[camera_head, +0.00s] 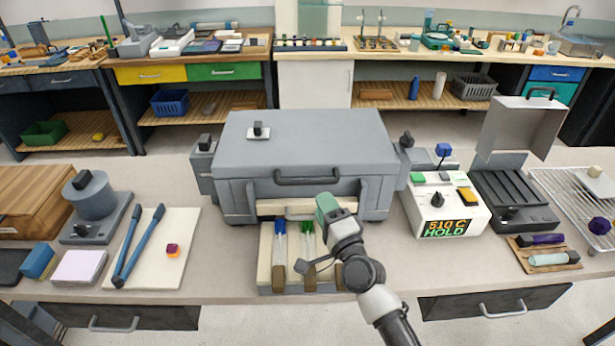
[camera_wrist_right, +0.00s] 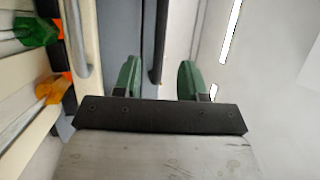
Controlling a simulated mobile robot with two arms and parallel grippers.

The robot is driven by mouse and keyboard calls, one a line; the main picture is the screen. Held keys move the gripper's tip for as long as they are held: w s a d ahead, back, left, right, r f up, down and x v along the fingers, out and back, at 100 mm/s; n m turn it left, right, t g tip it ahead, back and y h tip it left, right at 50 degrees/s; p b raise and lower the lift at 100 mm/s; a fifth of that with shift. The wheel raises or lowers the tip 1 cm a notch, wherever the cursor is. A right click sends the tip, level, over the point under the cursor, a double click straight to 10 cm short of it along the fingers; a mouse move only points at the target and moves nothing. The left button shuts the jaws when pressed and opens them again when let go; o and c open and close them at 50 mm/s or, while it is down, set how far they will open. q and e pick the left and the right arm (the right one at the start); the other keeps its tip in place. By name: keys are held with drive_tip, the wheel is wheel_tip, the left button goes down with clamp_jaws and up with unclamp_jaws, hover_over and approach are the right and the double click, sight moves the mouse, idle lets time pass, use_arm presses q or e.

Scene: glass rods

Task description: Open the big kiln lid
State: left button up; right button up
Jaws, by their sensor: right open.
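The big kiln is a large grey box in the middle of the bench, and its grey lid (camera_head: 305,140) is down. A dark bar handle (camera_head: 307,181) runs along the lid's front face. My right gripper (camera_head: 330,205) is just below the right part of this handle, with green fingers. In the right wrist view my gripper (camera_wrist_right: 159,75) is open and empty. The dark handle (camera_wrist_right: 157,40) shows there beyond the fingertips, between their lines; contact cannot be made out. My left gripper is not in view.
Below the lid is a pale front opening with a metal bar (camera_head: 290,209). A tray of glass rods (camera_head: 265,275) stands in front. A controller (camera_head: 445,207) reading HOLD and a small box with its lid raised (camera_head: 520,125) stand right. Tongs (camera_head: 138,245) lie left.

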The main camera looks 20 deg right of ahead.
sight(309, 182)
drive_tip(key=x, duration=0.5)
drive_tip(key=shift+w+r+p, duration=0.1)
drive_tip(key=shift+w+p, duration=0.05)
drive_tip(key=shift+p, duration=0.2)
drive_tip(key=x, duration=0.2)
drive_tip(key=shift+w, duration=0.35)
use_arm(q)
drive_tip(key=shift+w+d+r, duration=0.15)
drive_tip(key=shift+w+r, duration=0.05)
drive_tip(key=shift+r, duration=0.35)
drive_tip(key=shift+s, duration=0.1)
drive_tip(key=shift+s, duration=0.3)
use_arm(e)
clamp_jaws()
